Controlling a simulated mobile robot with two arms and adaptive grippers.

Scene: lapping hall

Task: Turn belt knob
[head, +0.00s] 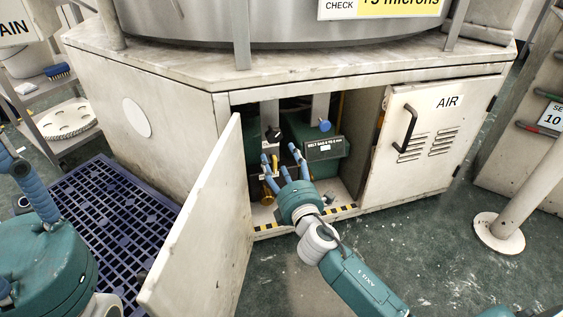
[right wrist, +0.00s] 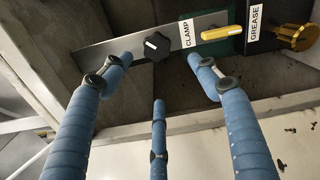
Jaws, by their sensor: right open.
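In the open cabinet, a blue round knob (head: 325,125) sits above a black sign (head: 325,148) reading "BELT SAG 4 TO 6 MM". A black knob (head: 273,134) is to its left; no label shows which one is the belt knob. In the right wrist view a black knob with a white line (right wrist: 157,46) is beside a "CLAMP" label (right wrist: 187,35). My right gripper (head: 283,160) is open and empty in the cabinet opening, its fingers apart and short of that black knob. My left gripper (head: 28,195) is partly in view at the left edge; its opening is unclear.
A yellow handle (right wrist: 222,32) and a brass knob (right wrist: 298,37) by a "GREASE" label are close on the right. The open left door (head: 200,225) stands out beside my right gripper. The "AIR" door (head: 425,135) is shut. A post (head: 520,195) stands right.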

